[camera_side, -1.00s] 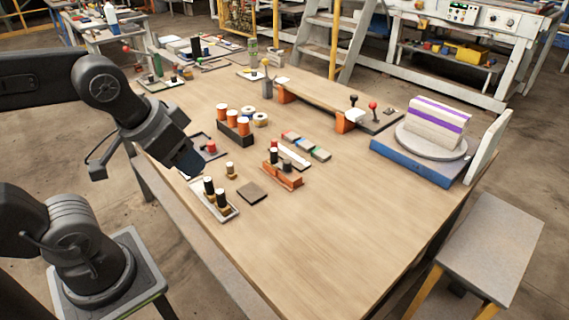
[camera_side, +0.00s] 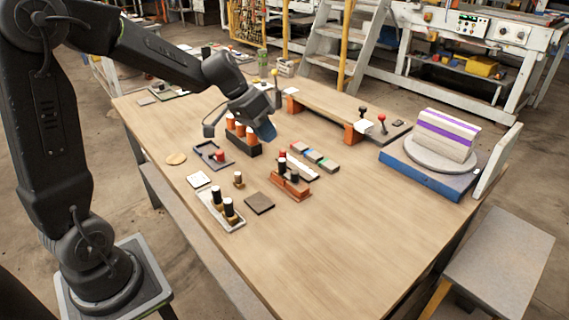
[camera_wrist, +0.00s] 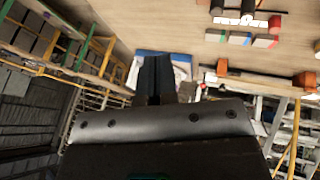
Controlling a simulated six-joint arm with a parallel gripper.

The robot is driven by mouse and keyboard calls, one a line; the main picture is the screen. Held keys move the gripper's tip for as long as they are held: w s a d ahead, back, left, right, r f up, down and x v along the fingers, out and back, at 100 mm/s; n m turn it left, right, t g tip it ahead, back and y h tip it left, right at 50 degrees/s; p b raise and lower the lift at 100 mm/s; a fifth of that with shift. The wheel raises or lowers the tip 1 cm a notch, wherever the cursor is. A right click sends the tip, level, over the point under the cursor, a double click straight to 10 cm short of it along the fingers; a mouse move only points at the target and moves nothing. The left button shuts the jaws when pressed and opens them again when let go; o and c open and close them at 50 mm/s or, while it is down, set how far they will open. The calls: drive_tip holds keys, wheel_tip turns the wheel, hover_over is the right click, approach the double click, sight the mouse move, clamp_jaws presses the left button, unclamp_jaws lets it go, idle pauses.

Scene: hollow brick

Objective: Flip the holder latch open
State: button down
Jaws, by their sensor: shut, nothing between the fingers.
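I cannot tell for certain which thing is the holder latch. A grey tray with a red knob (camera_side: 219,156) lies left of and below the gripper. An orange holder (camera_side: 291,186) carries dark cylinders and a red-topped piece; part of it shows at the top of the wrist view (camera_wrist: 217,8). The gripper appears to touch none of these.
A raised plank (camera_side: 325,112) on orange blocks stands behind, with a black and a red knob at its right end. A striped block (camera_side: 446,135) sits on a turntable over a blue base (camera_side: 425,178). The table's front right (camera_side: 350,235) is clear.

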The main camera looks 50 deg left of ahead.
drive_tip(key=n+t, duration=0.1)
approach(295, 172)
drive_tip(key=s+a+r, duration=0.1)
drive_tip(key=a, duration=0.3)
drive_tip(key=shift+a+r+h, duration=0.15)
drive_tip(key=shift+r+h, duration=0.05)
drive_tip(key=shift+h, duration=0.2)
drive_tip(key=x, duration=1)
drive_tip(key=shift+d, duration=1.55)
drive_tip(key=v, duration=1)
